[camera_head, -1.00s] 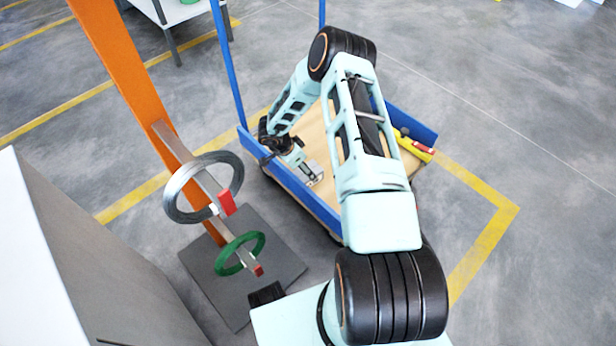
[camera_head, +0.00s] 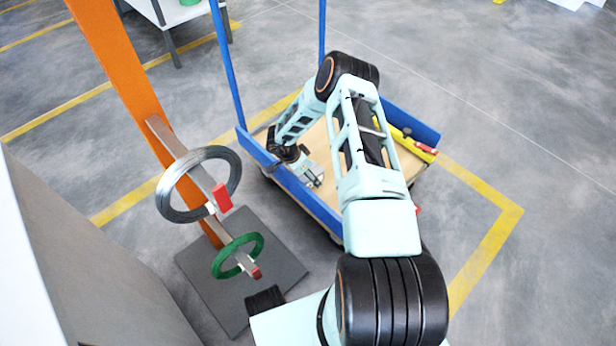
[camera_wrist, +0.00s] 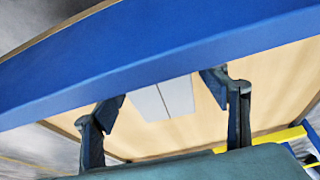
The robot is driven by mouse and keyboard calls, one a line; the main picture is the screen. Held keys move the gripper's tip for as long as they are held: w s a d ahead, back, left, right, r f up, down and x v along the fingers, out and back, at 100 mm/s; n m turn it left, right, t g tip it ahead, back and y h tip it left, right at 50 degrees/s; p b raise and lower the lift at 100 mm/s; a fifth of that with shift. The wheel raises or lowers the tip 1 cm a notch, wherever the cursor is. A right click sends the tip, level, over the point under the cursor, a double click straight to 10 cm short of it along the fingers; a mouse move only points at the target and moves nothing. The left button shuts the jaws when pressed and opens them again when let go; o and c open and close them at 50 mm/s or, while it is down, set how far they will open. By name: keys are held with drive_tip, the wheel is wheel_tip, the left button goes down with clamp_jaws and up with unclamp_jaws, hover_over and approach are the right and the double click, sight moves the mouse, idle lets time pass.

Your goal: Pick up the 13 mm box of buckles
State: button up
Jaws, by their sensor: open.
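My gripper (camera_head: 315,179) is over the near left part of the cart's wooden deck, close to the blue side rail (camera_head: 300,192). In the wrist view my gripper (camera_wrist: 165,115) has its two dark fingers spread wide, with nothing held between them. A pale grey, two-panelled box-like object (camera_wrist: 163,99) lies on the deck, seen between the fingers and beyond them. Its lower part shows below the blue rail (camera_wrist: 150,65), which crosses the view. I cannot read any label, so its 13 mm size cannot be told.
The cart's deck (camera_head: 322,150) has blue posts and rails. A yellow and red tool (camera_head: 418,146) lies along its right side. An orange post carries a steel coil (camera_head: 168,190) and a green coil (camera_head: 217,263) left of the cart. Open floor lies to the right.

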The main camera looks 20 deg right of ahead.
drive_tip(key=shift+f, duration=0.25)
idle(0.3)
drive_tip(key=c, duration=1.7)
